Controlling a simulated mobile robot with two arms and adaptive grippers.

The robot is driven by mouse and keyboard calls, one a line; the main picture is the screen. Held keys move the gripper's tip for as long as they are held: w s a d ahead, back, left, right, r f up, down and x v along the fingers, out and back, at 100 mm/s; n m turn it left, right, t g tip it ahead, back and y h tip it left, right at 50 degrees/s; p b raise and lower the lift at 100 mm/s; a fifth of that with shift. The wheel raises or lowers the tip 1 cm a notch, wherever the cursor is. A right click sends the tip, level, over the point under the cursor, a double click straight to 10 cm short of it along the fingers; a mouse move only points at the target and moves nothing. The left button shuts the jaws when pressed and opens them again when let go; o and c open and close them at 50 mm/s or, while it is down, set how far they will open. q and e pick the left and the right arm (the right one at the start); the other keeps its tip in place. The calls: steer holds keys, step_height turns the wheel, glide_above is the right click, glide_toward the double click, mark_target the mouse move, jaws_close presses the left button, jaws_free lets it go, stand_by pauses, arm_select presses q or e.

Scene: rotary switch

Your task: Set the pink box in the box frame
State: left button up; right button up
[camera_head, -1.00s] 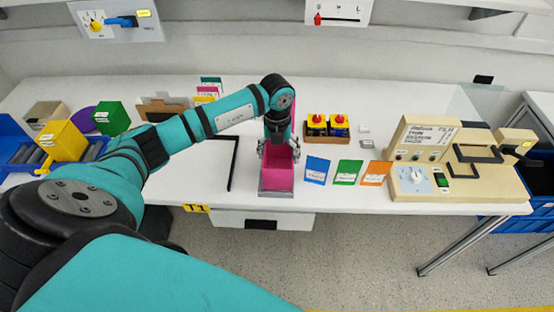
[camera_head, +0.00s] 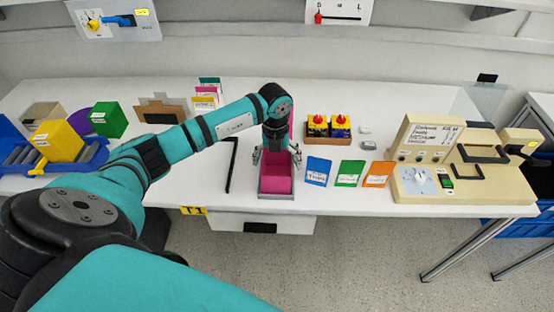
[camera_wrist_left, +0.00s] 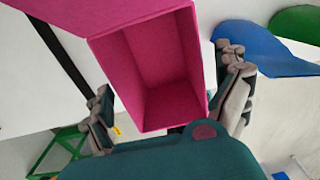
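The pink box (camera_head: 277,186) stands upright and open-topped at the front edge of the white table. A grey rim, which looks like the box frame (camera_head: 276,195), shows along its base. The wrist view shows the empty inside of the pink box (camera_wrist_left: 165,75). My left gripper (camera_head: 277,157) is over the box with its fingers spread on either side. In the wrist view the left finger of this gripper (camera_wrist_left: 168,105) is clear of the box wall; the right finger is close to the wall, and contact there is unclear. My right gripper is not in view.
A black bar (camera_head: 232,165) lies left of the box. Blue, green and orange cards (camera_head: 348,173) stand to its right, near a beige machine (camera_head: 430,175). A holder with red-topped yellow items (camera_head: 329,128) is behind. Yellow and green boxes (camera_head: 109,120) are at left.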

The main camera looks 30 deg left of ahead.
arm_select(q)
steer(key=shift+r, duration=0.15)
step_height(320, 180, up, 12)
steer(key=b, duration=0.3)
steer(key=shift+a, duration=0.15)
steer(key=shift+s, duration=0.1)
stand_by(0.4)
